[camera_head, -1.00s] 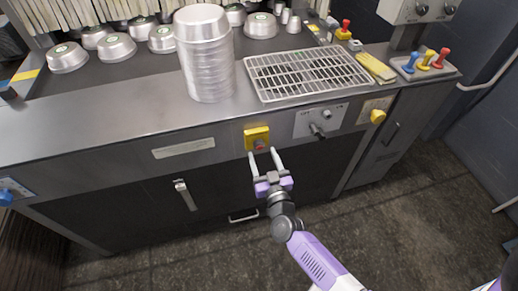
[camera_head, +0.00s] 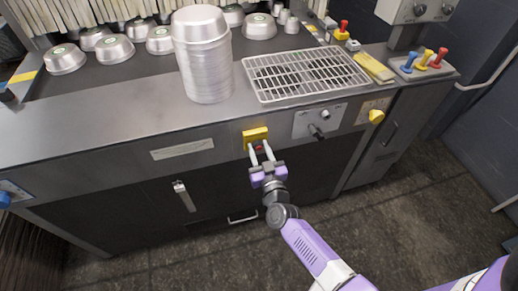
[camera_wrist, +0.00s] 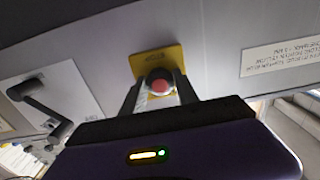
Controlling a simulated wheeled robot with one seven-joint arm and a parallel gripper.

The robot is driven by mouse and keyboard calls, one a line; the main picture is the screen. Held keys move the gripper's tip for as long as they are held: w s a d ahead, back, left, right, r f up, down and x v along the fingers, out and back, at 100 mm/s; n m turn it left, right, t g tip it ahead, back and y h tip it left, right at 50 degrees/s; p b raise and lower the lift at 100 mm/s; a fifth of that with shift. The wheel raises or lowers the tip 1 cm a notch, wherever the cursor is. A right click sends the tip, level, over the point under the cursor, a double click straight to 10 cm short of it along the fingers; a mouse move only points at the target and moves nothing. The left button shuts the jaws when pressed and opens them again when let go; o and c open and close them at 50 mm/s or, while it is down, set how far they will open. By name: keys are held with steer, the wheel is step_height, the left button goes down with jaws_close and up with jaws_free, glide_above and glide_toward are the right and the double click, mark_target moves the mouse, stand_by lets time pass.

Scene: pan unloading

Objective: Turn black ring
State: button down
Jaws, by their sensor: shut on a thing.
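The black ring (camera_wrist: 158,73) surrounds a red button (camera_wrist: 160,86) on a yellow plate (camera_wrist: 172,56) in the wrist view. In the head view the yellow plate (camera_head: 256,134) is on the counter's front panel, and my fingertips partly cover the button and ring. My gripper (camera_head: 260,151) reaches up to the plate from below. In the wrist view my gripper (camera_wrist: 160,94) has one finger on each side of the black ring, closed on it.
A black lever handle (camera_head: 317,132) juts from a grey panel right of the plate, with a yellow knob (camera_head: 376,117) farther right. A stack of pans (camera_head: 205,65) and a wire rack (camera_head: 305,72) stand on the counter above. The floor in front is clear.

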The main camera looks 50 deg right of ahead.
steer(key=shift+m, duration=0.3)
steer(key=m, duration=0.4)
steer(key=shift+m+b, duration=0.5)
steer(key=shift+m, duration=1.2)
steer(key=c, duration=0.9)
jaws_free()
steer(key=shift+v, duration=3.9)
